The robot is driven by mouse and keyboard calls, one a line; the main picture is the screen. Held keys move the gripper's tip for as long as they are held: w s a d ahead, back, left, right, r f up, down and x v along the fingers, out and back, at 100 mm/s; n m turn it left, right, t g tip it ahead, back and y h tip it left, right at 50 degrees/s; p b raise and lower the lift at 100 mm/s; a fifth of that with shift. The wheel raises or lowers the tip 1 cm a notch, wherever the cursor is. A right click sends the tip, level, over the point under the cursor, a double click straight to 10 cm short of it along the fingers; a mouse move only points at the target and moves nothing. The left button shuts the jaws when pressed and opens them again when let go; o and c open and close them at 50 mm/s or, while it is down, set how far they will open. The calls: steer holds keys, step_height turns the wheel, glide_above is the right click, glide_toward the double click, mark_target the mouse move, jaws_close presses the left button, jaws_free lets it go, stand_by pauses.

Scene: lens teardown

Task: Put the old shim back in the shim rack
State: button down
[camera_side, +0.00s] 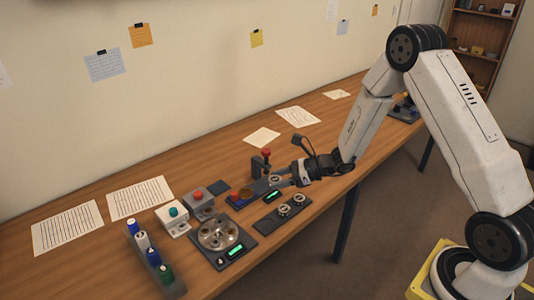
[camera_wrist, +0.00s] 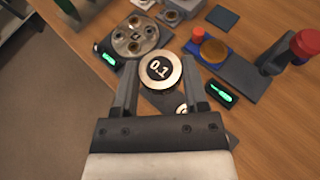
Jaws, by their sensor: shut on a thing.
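My gripper (camera_wrist: 158,80) is shut on a round shim (camera_wrist: 160,70) with a silver rim and a black centre marked 0.1. In the side view my gripper (camera_side: 277,181) is above the bench, behind the shim rack (camera_side: 265,226), a dark strip at the bench's front edge. Two silver shims (camera_side: 284,210) (camera_side: 298,199) sit in the rack. In the wrist view the rack is mostly hidden under my gripper, with part of one shim (camera_wrist: 182,108) showing below the held one. The frames do not show whether the held shim is the old one.
A round plate with holes (camera_side: 217,234) stands left of the rack. A blue fixture (camera_wrist: 208,62) holding an amber disc and a red-topped press (camera_wrist: 304,44) stand behind. Button boxes (camera_side: 173,219) and a bottle rack (camera_side: 152,262) are further left.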

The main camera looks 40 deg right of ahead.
glide_above(271, 225)
step_height(271, 225, down, 9)
steer(key=shift+d+r, duration=0.1)
stand_by(0.5)
steer(key=shift+f, duration=0.2)
steer(key=shift+f, duration=2.1)
steer(key=shift+f, duration=0.4)
jaws_free()
steer(key=shift+r, duration=0.15)
